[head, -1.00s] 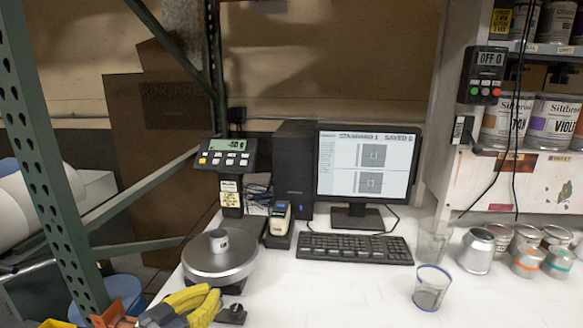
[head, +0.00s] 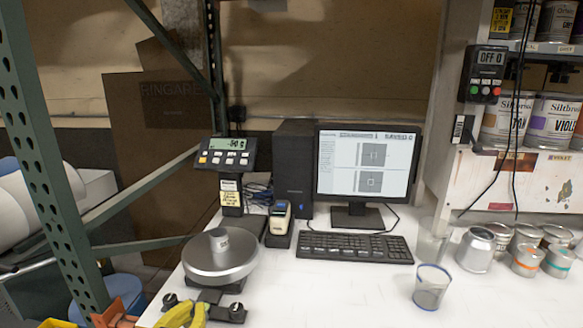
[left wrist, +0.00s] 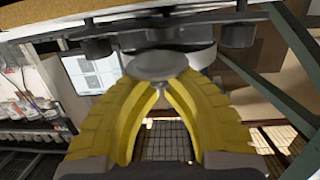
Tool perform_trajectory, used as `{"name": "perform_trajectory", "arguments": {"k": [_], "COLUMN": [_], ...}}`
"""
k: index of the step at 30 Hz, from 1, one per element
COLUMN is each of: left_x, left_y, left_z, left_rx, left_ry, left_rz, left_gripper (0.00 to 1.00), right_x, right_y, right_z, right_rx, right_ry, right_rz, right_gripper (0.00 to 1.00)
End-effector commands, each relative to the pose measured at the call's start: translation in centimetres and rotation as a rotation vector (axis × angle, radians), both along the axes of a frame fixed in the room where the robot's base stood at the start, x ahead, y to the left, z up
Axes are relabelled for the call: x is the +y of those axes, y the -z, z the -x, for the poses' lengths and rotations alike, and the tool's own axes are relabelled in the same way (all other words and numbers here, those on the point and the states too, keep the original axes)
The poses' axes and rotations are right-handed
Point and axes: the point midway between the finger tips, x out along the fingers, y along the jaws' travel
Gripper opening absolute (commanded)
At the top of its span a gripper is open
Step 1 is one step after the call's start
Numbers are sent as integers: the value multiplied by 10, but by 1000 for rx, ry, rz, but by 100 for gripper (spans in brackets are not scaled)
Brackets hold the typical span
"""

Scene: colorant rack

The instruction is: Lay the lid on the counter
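My left gripper (head: 186,314), with yellow fingers, is at the bottom edge of the head view, in front of the scale. In the left wrist view its fingers (left wrist: 158,92) close together at their tips around a small stem. A pale grey round disc, which looks like the lid (left wrist: 157,66), sits at those fingertips, clear of the white counter (head: 330,290) as far as I can tell. The lid does not show in the head view. My right gripper is not in view.
The scale (head: 212,268) has a round metal pan with a small grey piece on it. A keyboard (head: 355,247) and monitor (head: 364,165) stand behind. A clear cup (head: 430,288) and several small cans (head: 527,258) are at right. The front middle of the counter is clear.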

Motion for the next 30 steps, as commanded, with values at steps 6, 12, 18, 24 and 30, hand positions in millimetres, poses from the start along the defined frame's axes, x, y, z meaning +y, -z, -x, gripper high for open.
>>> {"name": "perform_trajectory", "arguments": {"k": [6,12,18,24,30], "left_x": [-5,-14,-26,-29,-40], "left_y": [-10,-19,-26,-28,-28], "left_z": [-5,-8,-10,-11,-18], "left_rx": [-2,-2,-1,-1,-8], "left_ry": [-110,-163,-166,-166,-185], "left_rz": [7,4,1,-1,1], "left_gripper": [0,0,0,0,0], "right_x": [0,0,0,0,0], "right_y": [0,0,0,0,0], "right_z": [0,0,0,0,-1], "right_rx": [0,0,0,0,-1], "right_ry": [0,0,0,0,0], "right_rz": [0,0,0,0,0], "right_gripper": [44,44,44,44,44]}}
